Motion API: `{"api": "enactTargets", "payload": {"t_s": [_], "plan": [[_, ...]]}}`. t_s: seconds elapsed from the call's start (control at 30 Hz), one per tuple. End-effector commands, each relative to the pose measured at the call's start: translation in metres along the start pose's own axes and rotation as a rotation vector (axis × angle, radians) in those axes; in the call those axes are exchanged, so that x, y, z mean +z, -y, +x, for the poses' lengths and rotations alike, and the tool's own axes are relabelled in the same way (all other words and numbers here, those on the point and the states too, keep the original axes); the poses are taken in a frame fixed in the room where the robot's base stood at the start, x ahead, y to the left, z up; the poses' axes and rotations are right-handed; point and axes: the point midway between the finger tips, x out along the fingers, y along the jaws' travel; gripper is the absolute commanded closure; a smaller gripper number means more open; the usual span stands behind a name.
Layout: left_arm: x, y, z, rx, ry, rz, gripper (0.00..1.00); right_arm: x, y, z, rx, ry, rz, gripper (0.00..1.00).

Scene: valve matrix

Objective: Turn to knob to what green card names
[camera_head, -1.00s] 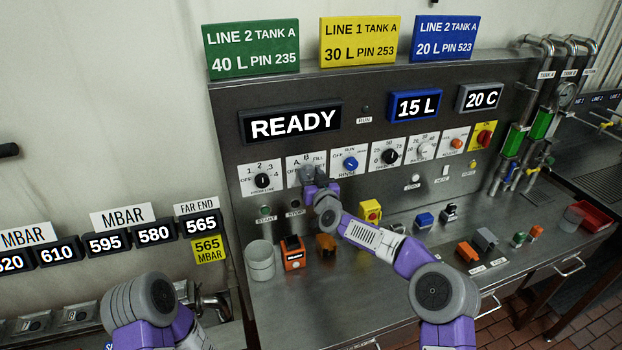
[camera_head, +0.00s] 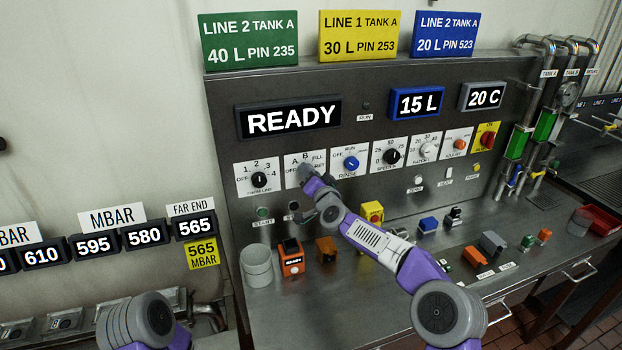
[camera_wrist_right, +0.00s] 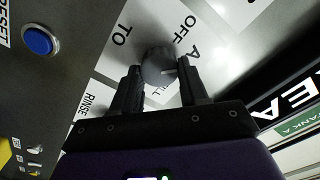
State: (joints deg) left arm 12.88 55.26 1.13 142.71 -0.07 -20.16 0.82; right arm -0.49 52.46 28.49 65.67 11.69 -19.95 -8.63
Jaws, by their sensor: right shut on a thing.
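The green card (camera_head: 249,40) reads "LINE 2 TANK A, 40 L, PIN 235". My right gripper (camera_head: 306,173) is at the second dial plate (camera_head: 291,160), marked OFF, A, B and FILL. It is shut on that plate's grey knob (camera_wrist_right: 156,66), with one finger on each side in the right wrist view. The knob's pale pointer line faces the right finger in that view, just below the A; the lettering behind that finger is hidden. In the head view my gripper hides the knob. Of my left arm only a rounded link shows at the bottom left; its gripper is out of view.
The line knob (camera_head: 260,180) is left of my gripper and the blue rinse knob (camera_head: 351,163) right. The display (camera_head: 291,118) reads READY. Yellow (camera_head: 359,36) and blue (camera_head: 444,34) cards stand beside the green one.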

Motion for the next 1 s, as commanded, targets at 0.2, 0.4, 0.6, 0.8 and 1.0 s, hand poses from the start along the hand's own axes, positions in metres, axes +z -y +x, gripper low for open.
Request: {"api": "enactTargets", "payload": {"t_s": [0.2,0.4,0.6,0.8,1.0], "plan": [[-0.0001,0.0008,0.002,0.0,0.0,0.0,0.57,0.0002,0.0,0.0,0.0,0.001,0.026,0.87],[-0.0001,0.0007,0.0019,0.0,0.0,0.0,0.57,0.0,0.0001,0.0,0.0,0.001,0.028,0.87],[-0.0001,0.0007,0.0019,0.0,0.0,0.0,0.57,0.0,0.0001,0.0,0.0,0.001,0.027,0.47],[-0.0001,0.0007,0.0019,0.0,0.0,0.0,0.57,-0.0001,0.0,0.0,0.0,0.001,0.027,0.31],[-0.0001,0.0008,0.0021,0.0,0.0,0.0,0.57,-0.0001,-0.0001,-0.0005,0.0,0.0,0.027,0.31]]}}
